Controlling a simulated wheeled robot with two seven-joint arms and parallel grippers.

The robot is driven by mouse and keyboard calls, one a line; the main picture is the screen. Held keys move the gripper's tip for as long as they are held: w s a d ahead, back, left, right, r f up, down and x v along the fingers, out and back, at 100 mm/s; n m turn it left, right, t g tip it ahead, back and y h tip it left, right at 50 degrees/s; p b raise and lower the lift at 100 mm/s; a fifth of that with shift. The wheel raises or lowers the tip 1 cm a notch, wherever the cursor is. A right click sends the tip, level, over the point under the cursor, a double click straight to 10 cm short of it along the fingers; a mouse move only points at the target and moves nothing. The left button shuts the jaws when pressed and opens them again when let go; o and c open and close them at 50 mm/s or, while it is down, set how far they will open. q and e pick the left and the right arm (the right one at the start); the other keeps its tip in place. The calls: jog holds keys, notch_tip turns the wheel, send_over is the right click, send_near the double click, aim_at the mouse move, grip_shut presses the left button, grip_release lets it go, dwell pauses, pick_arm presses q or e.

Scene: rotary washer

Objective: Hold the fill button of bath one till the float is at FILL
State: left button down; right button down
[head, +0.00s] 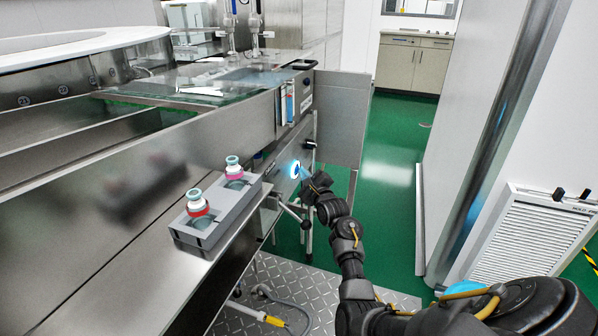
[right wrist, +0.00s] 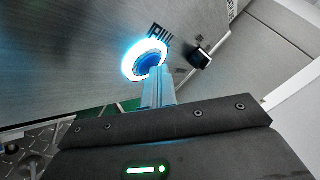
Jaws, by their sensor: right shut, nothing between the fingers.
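The fill button (head: 295,169) is a round blue button with a glowing white-blue ring on the steel front of the bath. It also shows in the right wrist view (right wrist: 146,60), with dark lettering beside it, partly hidden. My right gripper (head: 305,172) is shut and empty, its blue fingertips at the button. In the right wrist view the fingertips (right wrist: 157,74) overlap the button's lower right part; I cannot tell how far it is pressed. An upright gauge (head: 290,103) with a blue strip is on the bath's end above; its float and marks are too small to read. My left gripper is not in view.
A black knob (head: 310,144) sticks out just right of the button. A grey holder (head: 180,230) with two capped vials stands on the steel ledge at left. A steel door panel (head: 343,115) stands beyond. Green floor is open to the right.

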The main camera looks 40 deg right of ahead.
jog(key=shift+s+d+p, duration=0.45)
jog(key=shift+s+p, duration=0.25)
jog(key=shift+p, duration=0.05)
jog(key=s+d+p, duration=0.1)
jog(key=s, duration=0.1)
jog(key=s+d+p, duration=0.2)
dwell(0.5)
jog(key=shift+a, duration=0.1)
dwell(0.3)
